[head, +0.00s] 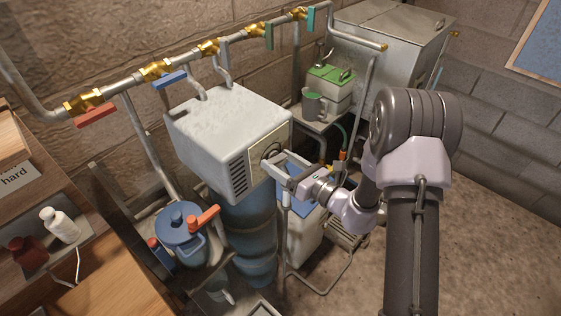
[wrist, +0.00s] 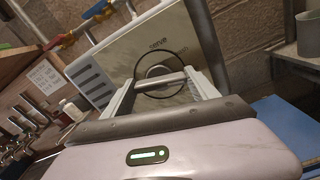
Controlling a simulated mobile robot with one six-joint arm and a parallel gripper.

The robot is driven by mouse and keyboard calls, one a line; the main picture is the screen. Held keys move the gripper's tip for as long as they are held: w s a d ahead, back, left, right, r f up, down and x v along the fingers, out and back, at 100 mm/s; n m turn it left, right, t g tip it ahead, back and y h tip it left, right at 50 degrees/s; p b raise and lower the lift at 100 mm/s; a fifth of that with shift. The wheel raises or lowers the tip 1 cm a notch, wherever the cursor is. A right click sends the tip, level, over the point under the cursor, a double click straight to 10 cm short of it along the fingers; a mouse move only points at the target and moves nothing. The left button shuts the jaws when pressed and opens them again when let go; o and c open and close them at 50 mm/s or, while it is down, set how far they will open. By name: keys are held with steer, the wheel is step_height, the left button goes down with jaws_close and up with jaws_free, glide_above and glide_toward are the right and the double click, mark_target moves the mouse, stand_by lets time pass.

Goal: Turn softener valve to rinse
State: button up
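The softener is a white box (head: 226,130) on blue tanks (head: 253,238). Its beige front panel (head: 262,158) faces my arm and carries a round valve knob (wrist: 157,71) inside a thin dark ring. Lettering reading "serve" shows above the knob in the wrist view, with a partly readable word to its right. My gripper (head: 275,170) is right in front of the panel; in the wrist view its pale fingers (wrist: 161,87) stand apart on either side of the knob. A grey bar spans between them; I cannot tell whether they press on it.
A brass-valved pipe (head: 155,70) runs along the wall above. A blue filter housing with a red handle (head: 205,218) stands left of the tanks. A green-topped container (head: 330,78) and grey mug (head: 314,103) sit behind. Floor at right is clear.

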steer(key=shift+c, duration=1)
steer(key=m+p, duration=0.2)
steer(key=m, duration=0.1)
steer(key=shift+r, duration=0.15)
steer(key=shift+m+p, duration=1.5)
steer(key=shift+m, duration=0.9)
steer(key=o, duration=1.4)
steer(key=shift+c, duration=0.2)
